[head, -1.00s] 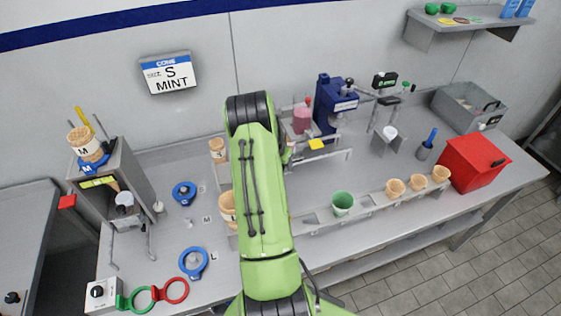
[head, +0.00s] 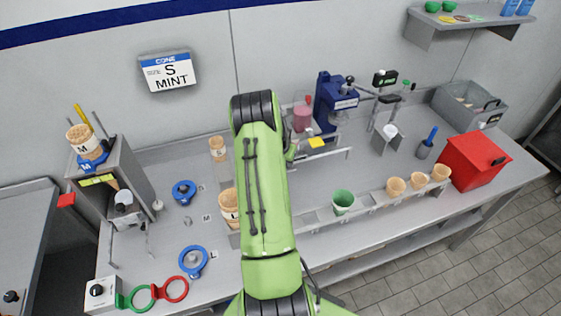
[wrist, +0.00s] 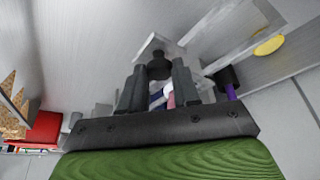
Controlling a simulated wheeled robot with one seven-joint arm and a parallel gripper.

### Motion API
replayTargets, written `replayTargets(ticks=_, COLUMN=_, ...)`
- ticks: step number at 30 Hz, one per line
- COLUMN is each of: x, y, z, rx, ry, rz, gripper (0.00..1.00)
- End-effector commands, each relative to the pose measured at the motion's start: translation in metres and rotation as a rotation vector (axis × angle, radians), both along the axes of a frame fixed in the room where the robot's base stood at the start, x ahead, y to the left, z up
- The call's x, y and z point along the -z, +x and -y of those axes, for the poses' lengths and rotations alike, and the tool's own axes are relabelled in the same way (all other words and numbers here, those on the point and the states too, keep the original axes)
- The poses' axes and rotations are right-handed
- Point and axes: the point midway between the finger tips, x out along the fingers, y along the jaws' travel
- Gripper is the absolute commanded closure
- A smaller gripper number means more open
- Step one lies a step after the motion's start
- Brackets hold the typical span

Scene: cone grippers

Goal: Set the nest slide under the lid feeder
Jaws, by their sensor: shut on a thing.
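In the wrist view my gripper (wrist: 158,92) has both dark fingers closed around a black knob (wrist: 159,66). The knob stands against a pale grey plate (wrist: 155,42), which looks like the nest slide; its full shape and seating are unclear. In the head view my green arm hides the gripper and the knob. A blue upright machine (head: 326,105) with a pink cylinder (head: 302,118) beside it stands at the back of the bench, just right of my arm. I cannot tell for certain which part is the lid feeder. A yellow pad (head: 317,142) sits on the rail in front.
A red box (head: 474,162) and a grey bin (head: 470,104) stand at the right. A cone dispenser (head: 113,180) stands at the left. Blue rings (head: 184,193) lie on the left bench.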

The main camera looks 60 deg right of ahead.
Motion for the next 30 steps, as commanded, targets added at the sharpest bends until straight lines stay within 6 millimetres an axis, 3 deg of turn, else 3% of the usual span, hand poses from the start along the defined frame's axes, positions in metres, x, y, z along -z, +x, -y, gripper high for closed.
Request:
replayTargets(ticks=5, x=0.002, y=-0.022, z=0.024, rx=0.004, ry=-0.010, rz=0.003, gripper=1.00)
replayTargets(ticks=13, x=-0.001, y=-0.024, z=0.025, rx=0.000, ry=-0.007, rz=0.001, gripper=1.00)
replayTargets(ticks=14, x=-0.001, y=-0.024, z=0.025, rx=0.000, ry=-0.007, rz=0.001, gripper=0.68)
replayTargets(ticks=18, x=-0.001, y=-0.024, z=0.025, rx=0.001, ry=-0.007, rz=0.001, gripper=0.46)
replayTargets(ticks=26, x=0.000, y=-0.024, z=0.024, rx=0.001, ry=-0.006, rz=0.001, gripper=0.43)
replayTargets(ticks=30, x=-0.012, y=-0.023, z=0.020, rx=0.000, ry=-0.008, rz=0.002, gripper=0.43)
